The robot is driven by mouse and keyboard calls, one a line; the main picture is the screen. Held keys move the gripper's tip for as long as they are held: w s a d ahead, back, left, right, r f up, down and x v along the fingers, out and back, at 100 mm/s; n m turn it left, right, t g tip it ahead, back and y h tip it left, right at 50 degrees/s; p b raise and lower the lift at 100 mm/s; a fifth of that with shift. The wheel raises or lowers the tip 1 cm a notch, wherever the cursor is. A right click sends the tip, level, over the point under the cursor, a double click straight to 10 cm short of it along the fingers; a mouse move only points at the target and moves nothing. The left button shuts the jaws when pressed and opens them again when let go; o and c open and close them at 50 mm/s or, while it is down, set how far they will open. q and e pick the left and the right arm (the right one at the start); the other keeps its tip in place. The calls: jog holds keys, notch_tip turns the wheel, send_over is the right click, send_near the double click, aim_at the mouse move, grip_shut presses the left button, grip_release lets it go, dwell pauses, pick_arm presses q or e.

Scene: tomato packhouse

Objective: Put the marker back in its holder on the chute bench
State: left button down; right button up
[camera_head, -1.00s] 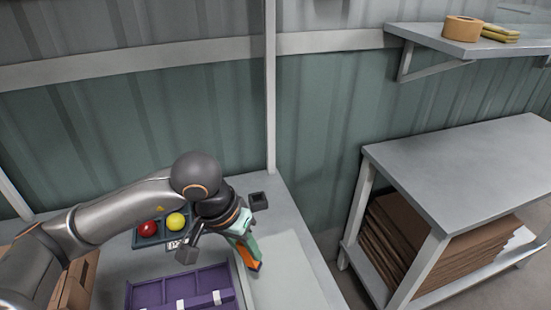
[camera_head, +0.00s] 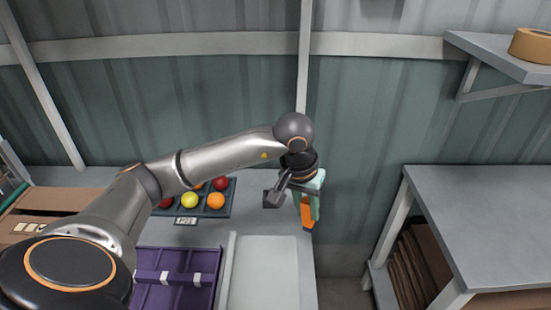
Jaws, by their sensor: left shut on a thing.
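My left gripper (camera_head: 309,200) is at the end of the arm reaching over the back right part of the bench, pointing down. It is shut on the marker (camera_head: 307,217), of which a short orange part shows below the pale teal fingers. The marker appears to be off the bench top; its gap to the surface is hard to judge. The marker's holder cannot be made out now; the wrist and gripper cover the back right corner of the bench. My right gripper is not in view.
A dark tray (camera_head: 216,212) with red, yellow and orange tomatoes lies left of the gripper. A purple divided crate (camera_head: 178,258) and a pale board (camera_head: 263,270) lie nearer. A grey table (camera_head: 490,215) stands right, across a gap; a shelf (camera_head: 495,62) hangs above it.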

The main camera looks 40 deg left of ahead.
pick_arm(q)
jog(key=w+a+n+g+y, duration=0.1)
jog(key=w+a+n, duration=0.25)
jog(key=a, duration=0.55)
jog(key=w+a+n+y, duration=0.15)
jog(key=w+a, duration=0.25)
jog(key=a, duration=0.4)
jog(key=shift+n+h, duration=0.3)
jog(key=shift+h, duration=0.05)
notch_tip(320, 180, down, 5)
jog(key=b, duration=0.3)
jog(key=shift+a+f+b, duration=0.1)
jog(key=shift+f+b, duration=0.05)
jog(key=shift+b, duration=0.15)
jog(key=shift+f+b, duration=0.9)
jog(key=shift+f, duration=0.9)
jog(key=c, duration=0.6)
grip_release()
jog(key=c, duration=0.3)
